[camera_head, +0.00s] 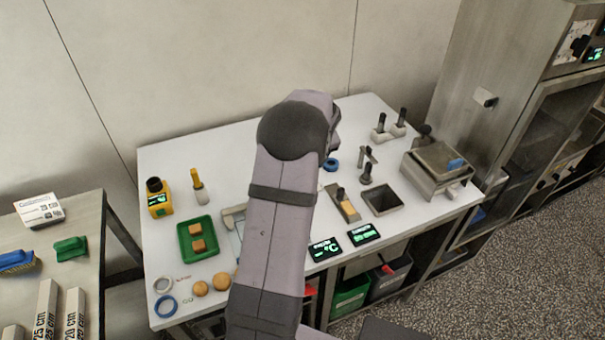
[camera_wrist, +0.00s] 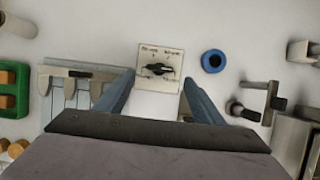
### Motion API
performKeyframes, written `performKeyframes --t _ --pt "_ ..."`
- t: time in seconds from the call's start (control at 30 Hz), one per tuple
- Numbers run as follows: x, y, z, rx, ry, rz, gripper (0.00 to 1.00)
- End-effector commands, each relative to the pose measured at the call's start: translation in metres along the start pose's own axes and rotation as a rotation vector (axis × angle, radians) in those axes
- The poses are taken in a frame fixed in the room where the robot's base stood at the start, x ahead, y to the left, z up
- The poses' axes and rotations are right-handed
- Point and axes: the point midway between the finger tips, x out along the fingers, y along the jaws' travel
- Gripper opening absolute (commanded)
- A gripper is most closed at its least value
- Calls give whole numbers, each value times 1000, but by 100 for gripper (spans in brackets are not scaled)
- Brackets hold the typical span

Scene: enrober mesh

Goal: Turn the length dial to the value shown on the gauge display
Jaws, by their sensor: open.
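The dial, a black pointer knob (camera_wrist: 160,69) on a cream plate (camera_wrist: 158,84) with small printed labels, lies between my gripper's fingers in the wrist view. The knob points roughly sideways; its labels are too small to read. My gripper (camera_wrist: 157,88) is open over the plate, one finger on each side, and holds nothing. I cannot tell the fingers' height above it. In the head view my arm hides the dial and the fingers. Two dark displays, one showing °C (camera_head: 324,249) and another with green text (camera_head: 364,234), stand at the table's front; I cannot tell which is the gauge display.
A yellow device with a small green screen (camera_head: 159,199), a green tray (camera_head: 198,254) with brown blocks and a blue ring (camera_wrist: 213,61) are around. A caliper-like tool (camera_wrist: 75,78) lies left of the dial. Metal fittings (camera_head: 367,172) and a steel box (camera_head: 436,178) stand right.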

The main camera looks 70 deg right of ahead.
Motion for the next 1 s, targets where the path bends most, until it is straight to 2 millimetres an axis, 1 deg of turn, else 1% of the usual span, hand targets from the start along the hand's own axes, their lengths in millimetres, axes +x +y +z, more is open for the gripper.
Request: performKeyframes --t 0.17,0.4,0.53,0.7,1.0 --pt "17 1 0 -1 3 2 62" --pt "46 1 0 -2 3 2 62" --pt "58 1 0 -2 2 2 62" --pt "67 1 0 -2 2 1 62" --pt "68 1 0 -3 1 0 62"
